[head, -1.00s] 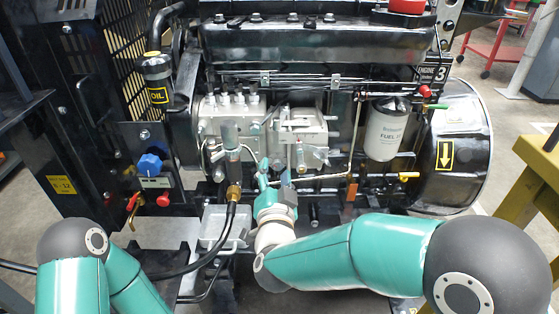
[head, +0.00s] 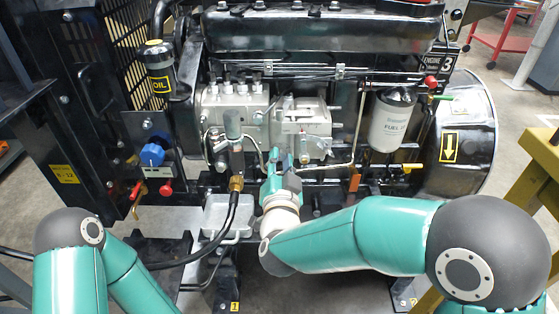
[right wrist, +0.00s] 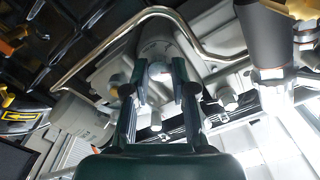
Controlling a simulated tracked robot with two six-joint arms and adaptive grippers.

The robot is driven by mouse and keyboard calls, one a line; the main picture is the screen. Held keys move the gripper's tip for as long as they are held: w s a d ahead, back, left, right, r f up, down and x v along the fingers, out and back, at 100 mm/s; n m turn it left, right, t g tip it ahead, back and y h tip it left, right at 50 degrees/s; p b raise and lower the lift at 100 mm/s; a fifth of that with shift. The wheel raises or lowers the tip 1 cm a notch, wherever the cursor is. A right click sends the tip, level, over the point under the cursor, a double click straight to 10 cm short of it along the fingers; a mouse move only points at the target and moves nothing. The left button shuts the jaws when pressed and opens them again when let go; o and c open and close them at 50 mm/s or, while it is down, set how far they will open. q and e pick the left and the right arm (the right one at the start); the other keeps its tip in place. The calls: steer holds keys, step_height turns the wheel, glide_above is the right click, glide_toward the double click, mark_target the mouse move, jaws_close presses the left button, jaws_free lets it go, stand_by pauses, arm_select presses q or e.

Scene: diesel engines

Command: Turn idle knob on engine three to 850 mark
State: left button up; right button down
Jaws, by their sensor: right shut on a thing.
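My right gripper (head: 279,157) reaches up to the pump's lower part. In the right wrist view its two dark fingers (right wrist: 160,88) are shut on a small pale round part (right wrist: 157,70) under the pump, which seems to be a knob. No 850 mark is readable. A blue knob (head: 152,154) with a white label stands on the panel at left. My left gripper is out of view.
Black hoses (head: 232,212) run down left of my right gripper. A bent metal pipe (right wrist: 110,43) passes close to the fingers in the right wrist view. A white fuel filter (head: 392,120) is at right. A yellow stand (head: 520,195) is at the right edge.

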steer(key=shift+d+n, duration=0.1)
steer(key=shift+n, duration=0.2)
steer(key=shift+f, duration=0.1)
steer(key=c, duration=1)
jaws_free()
steer(key=shift+o, duration=0.2)
steer(key=shift+s, duration=0.1)
steer(key=s, duration=1.2)
